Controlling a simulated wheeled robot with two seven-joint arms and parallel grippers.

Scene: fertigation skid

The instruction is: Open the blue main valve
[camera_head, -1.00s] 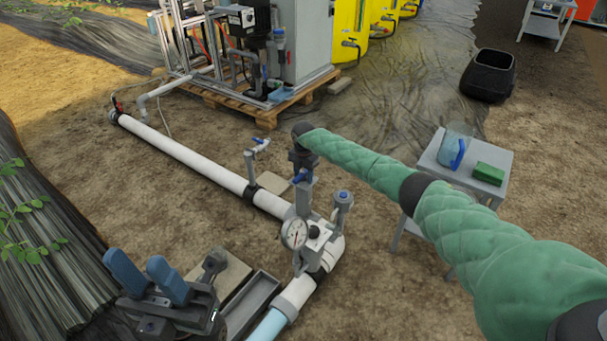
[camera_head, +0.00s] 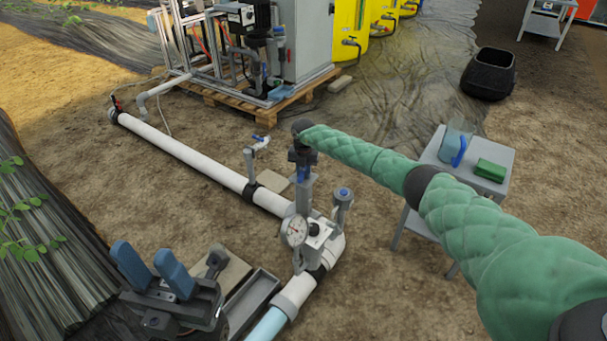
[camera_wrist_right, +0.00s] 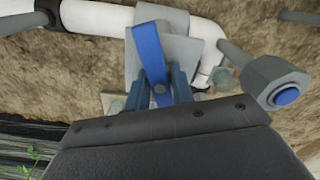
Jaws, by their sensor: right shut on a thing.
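The blue main valve's lever (camera_wrist_right: 147,48) shows in the right wrist view as a flat blue bar on a grey body (camera_wrist_right: 185,47) on the white pipe. My right gripper (camera_wrist_right: 160,88) is shut on this lever, its blue fingers on either side. In the head view my right gripper (camera_head: 301,168) points down onto the top of the grey valve post (camera_head: 303,195), and only a little blue of the lever shows, mostly hidden by the gripper. My left gripper (camera_head: 146,252) is at the lower left, empty, with its two blue fingers apart.
A round pressure gauge (camera_head: 294,231) and a blue-capped grey fitting (camera_head: 343,200) stand close by the valve. A smaller blue-handled tap (camera_head: 258,145) is further back along the white pipe (camera_head: 190,155). A grey side table (camera_head: 425,220) holds a jug and green box.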

